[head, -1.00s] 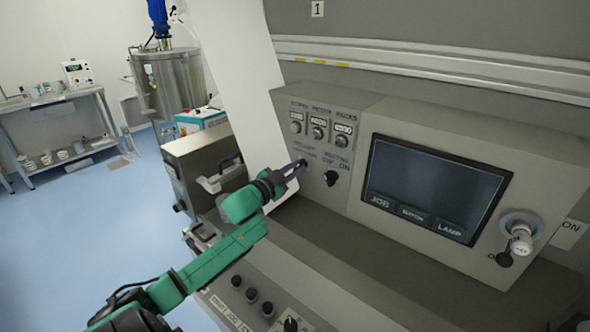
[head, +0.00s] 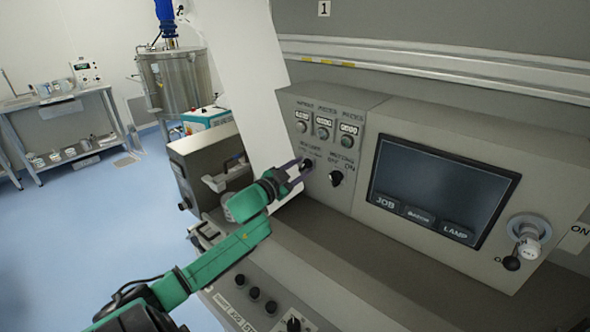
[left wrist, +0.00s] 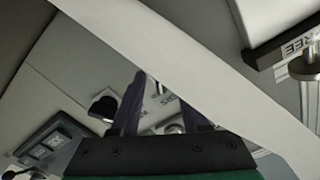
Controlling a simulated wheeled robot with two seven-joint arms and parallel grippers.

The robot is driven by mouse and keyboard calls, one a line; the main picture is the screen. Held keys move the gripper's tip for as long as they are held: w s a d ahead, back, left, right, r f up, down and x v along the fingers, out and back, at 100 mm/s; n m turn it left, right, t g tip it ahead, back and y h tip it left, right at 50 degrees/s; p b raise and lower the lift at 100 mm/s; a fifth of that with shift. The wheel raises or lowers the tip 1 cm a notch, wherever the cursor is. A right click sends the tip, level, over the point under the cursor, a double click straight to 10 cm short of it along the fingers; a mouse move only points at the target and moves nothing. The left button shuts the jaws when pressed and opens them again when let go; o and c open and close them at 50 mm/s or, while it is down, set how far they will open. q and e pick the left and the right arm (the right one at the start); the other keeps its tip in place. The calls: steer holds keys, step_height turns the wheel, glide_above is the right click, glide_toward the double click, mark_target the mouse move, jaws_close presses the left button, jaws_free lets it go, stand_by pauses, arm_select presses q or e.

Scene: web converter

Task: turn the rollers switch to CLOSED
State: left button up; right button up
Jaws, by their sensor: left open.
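The rollers switch (head: 306,163) is a small dark knob under its label on the left of the grey control panel (head: 300,104). My left gripper (head: 303,168) is open, with its dark fingers at this knob and partly covering it. I cannot tell whether they touch it, or which way the knob points. In the left wrist view the open fingers (left wrist: 162,108) reach toward the panel, and a slanting white strip covers part of the area between and right of them. My right gripper is not in view.
The printing switch (head: 336,178) is a black knob close to the right of the fingers. A dark screen (head: 440,190) and a lever knob (head: 527,238) are farther right. Black buttons (head: 255,293) lie below my arm.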

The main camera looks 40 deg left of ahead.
arm_select(q)
steer(key=s+b, duration=0.1)
steer(key=s, duration=1.3)
steer(key=shift+s+d+b, duration=0.15)
steer(key=shift+s+b, duration=0.1)
steer(key=shift+b, duration=0.15)
